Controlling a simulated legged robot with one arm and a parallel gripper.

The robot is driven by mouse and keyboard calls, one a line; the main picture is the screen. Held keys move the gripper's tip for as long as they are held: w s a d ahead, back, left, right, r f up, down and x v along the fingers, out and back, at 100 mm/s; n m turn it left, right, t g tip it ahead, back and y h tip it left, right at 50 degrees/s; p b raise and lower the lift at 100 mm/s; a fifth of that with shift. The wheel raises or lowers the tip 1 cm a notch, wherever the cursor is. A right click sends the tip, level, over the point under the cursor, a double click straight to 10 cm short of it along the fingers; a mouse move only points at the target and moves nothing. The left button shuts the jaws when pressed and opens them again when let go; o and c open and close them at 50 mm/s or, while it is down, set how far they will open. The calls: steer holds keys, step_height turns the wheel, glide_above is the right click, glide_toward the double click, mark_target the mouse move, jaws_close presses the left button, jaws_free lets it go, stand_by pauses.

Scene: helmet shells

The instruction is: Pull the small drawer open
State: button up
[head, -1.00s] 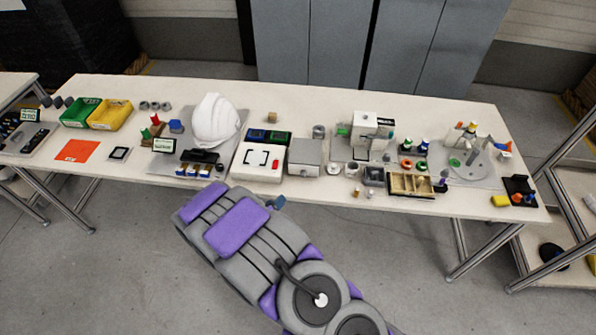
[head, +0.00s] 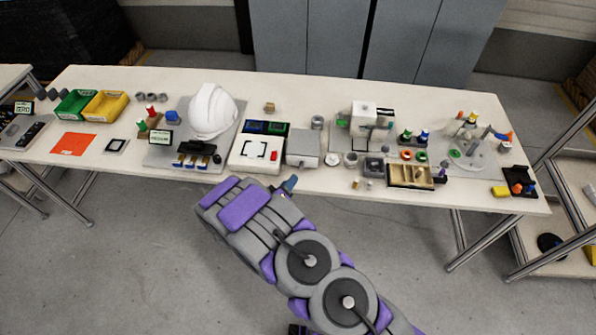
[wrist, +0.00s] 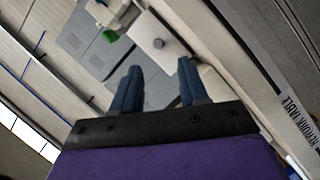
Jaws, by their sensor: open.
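The small drawer is in a grey box (head: 303,143) near the front edge of the table, right of a white unit. My gripper (wrist: 157,76) is open, with two dark blue fingers spread apart. The knob appears beyond the fingertips, roughly between them, with nothing held. In the head view my gripper (head: 290,184) is just in front of the table edge, below the box; my arm hides most of it.
The white unit (head: 256,153) with a red button stands left of the box. A white helmet shell (head: 212,112) is further left. Small cups, a divided tray (head: 411,177) and a fixture (head: 364,125) stand to the right. The floor before the table is free.

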mark_target(300, 168)
steer(key=b+x, duration=0.1)
steer(key=x, duration=0.7)
steer(key=shift+w+d, duration=0.2)
steer(key=shift+w, duration=0.15)
steer(key=shift+s, duration=0.1)
jaws_close()
